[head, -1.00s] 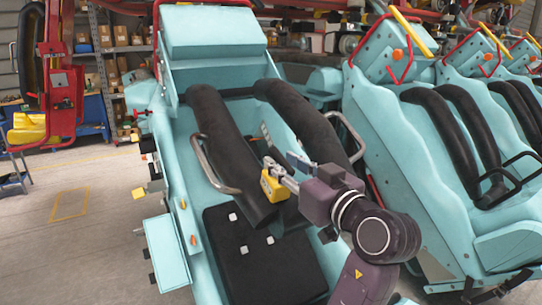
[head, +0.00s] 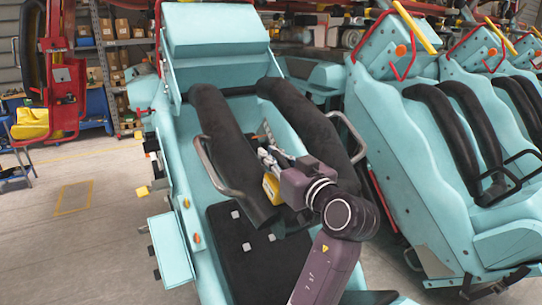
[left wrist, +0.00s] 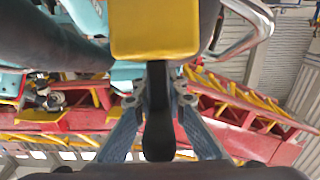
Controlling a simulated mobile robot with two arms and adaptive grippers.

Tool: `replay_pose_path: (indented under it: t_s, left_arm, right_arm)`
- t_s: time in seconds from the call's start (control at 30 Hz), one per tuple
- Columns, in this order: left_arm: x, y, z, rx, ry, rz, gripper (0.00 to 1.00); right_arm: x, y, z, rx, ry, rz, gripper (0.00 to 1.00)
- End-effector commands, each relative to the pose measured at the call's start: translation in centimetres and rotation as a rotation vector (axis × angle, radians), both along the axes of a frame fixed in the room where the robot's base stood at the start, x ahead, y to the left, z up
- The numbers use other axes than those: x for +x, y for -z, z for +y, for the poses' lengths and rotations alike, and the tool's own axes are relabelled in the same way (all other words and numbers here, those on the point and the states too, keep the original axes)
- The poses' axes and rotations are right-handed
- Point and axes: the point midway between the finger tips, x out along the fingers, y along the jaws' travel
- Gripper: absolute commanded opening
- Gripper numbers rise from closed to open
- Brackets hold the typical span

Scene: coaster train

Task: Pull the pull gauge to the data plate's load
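The pull gauge (head: 271,188) has a yellow body and hangs by the restraint bars (head: 300,117) of the nearest seat. In the left wrist view its yellow body (left wrist: 155,30) fills the top middle, with a black stem-like part (left wrist: 158,125) below it. My left gripper (head: 268,157) is right above the gauge in the head view. In the left wrist view its fingers (left wrist: 158,98) close in on both sides of the black part and appear to grip it. A small pale plate (head: 267,128) shows between the bars, its print unreadable. My right gripper is out of view.
The turquoise coaster car (head: 215,28) surrounds the gauge, with a metal grab handle (head: 212,165) on its left. A black seat pad (head: 225,225) lies below. More turquoise cars (head: 425,150) stand on the right. Open floor (head: 85,235) lies on the left.

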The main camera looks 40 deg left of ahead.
Motion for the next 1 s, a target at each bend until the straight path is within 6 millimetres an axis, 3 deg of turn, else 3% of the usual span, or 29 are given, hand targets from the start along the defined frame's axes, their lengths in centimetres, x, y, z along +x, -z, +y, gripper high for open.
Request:
replay_pose_path:
  t_s: [0.57,0.67,0.9,1.0]
  left_arm:
    - [0.0,-0.1,-0.1,0.0,0.001,-0.001,0.0]
    - [0.0,-0.9,-0.3,-0.001,0.001,-0.002,0.0]
    - [-0.3,-4.8,-1.4,0.002,0.003,-0.006,0.0]
    - [-0.4,-5.1,-1.5,0.007,0.003,-0.006,0.0]
  right_arm:
    - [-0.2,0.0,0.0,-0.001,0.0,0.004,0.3]
    - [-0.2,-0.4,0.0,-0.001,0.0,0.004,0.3]
    - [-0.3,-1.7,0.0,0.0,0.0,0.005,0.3]
    - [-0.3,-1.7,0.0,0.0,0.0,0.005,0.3]
